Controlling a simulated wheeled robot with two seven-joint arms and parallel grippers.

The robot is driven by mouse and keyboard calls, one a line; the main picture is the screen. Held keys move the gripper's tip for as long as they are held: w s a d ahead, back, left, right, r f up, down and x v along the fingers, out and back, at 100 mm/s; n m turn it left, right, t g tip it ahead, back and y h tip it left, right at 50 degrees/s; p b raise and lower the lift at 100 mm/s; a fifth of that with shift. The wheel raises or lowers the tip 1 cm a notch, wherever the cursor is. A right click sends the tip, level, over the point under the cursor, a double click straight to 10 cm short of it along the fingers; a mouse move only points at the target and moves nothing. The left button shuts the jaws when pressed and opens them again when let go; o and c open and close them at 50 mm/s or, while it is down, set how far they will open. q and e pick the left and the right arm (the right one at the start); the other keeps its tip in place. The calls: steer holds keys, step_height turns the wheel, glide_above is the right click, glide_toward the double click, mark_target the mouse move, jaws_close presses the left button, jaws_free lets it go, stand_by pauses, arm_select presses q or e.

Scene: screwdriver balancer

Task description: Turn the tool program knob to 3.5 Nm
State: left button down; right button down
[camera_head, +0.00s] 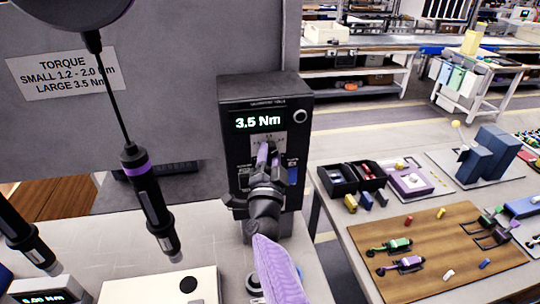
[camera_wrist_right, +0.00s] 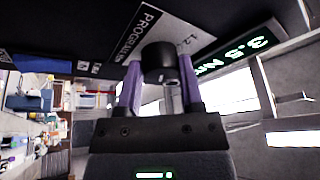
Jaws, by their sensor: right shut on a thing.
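The black controller box (camera_head: 235,90) stands upright in the middle of the head view, and its lit display (camera_head: 258,121) reads 3.5 Nm. In the right wrist view the display also shows, tilted, at the upper right (camera_wrist_right: 240,58). The round black program knob (camera_wrist_right: 159,60) is on the box's front panel, in front of the plate marked PROGRAM. My right gripper (camera_head: 265,154) is at the panel below the display. In the wrist view its two purple fingers (camera_wrist_right: 160,78) are shut on the knob, one on each side. In the head view the gripper mostly hides the knob. My left gripper is not in view.
A screwdriver with a purple band (camera_head: 147,195) hangs on a cable left of the box. The torque sign (camera_head: 62,75) gives small 1.2 - 2.0 Nm and large 3.5 Nm. A side table at the right holds a brown work mat (camera_head: 440,270) and black bins (camera_head: 340,185).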

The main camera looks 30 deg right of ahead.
stand_by(0.3)
steer(key=c, duration=0.7)
jaws_free()
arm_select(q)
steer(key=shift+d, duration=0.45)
arm_select(e)
steer(key=o, duration=0.5)
steer(key=shift+c, duration=0.2)
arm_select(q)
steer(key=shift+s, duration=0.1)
arm_select(e)
steer(key=shift+f, duration=0.1)
